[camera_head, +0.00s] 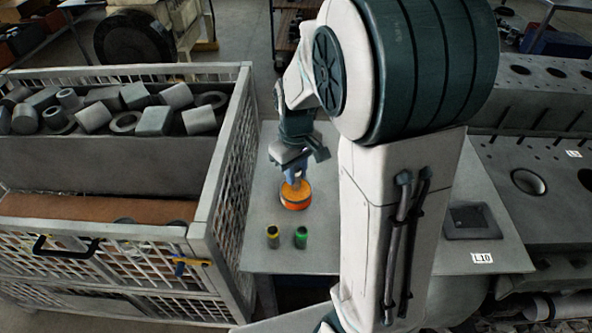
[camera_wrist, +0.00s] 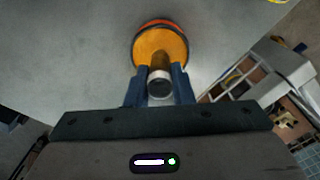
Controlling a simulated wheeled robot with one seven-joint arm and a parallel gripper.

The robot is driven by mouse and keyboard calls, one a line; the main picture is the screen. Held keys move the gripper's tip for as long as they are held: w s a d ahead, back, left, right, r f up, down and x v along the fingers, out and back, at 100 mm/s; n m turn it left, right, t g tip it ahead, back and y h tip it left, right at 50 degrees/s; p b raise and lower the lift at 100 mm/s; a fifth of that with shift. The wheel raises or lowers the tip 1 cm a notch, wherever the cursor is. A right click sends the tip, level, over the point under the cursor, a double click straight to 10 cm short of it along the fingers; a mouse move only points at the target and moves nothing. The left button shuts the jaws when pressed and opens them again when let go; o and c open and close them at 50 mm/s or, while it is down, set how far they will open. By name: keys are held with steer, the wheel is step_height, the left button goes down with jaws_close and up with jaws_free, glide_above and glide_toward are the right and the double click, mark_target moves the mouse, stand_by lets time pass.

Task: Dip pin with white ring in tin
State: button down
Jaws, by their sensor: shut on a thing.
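An orange tin (camera_head: 296,203) with amber contents stands on the grey table; it also shows at the top of the wrist view (camera_wrist: 176,45). My gripper (camera_head: 293,174) is right above the tin, pointing down. In the wrist view its two blue fingers (camera_wrist: 160,88) are shut on the pin with white ring (camera_wrist: 160,76). The pin's grey end faces the camera and the white ring is near that end. Its far part looks amber-brown against the tin's contents. I cannot tell how deep the far end is in the tin.
A pin with yellow ring (camera_head: 273,238) and a pin with green ring (camera_head: 301,238) stand on the table in front of the tin. A mesh crate (camera_head: 222,170) of metal parts is at left. A dark square tray (camera_head: 472,222) and engine block (camera_head: 545,190) are at right.

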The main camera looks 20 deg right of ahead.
mark_target(296, 170)
steer(key=shift+s+f+b, duration=0.1)
steer(key=shift+f+b, duration=0.3)
steer(key=shift+f, duration=0.05)
stand_by(1.3)
steer(key=shift+r+p, duration=2.6)
steer(key=shift+r, duration=1)
steer(key=shift+f, duration=0.1)
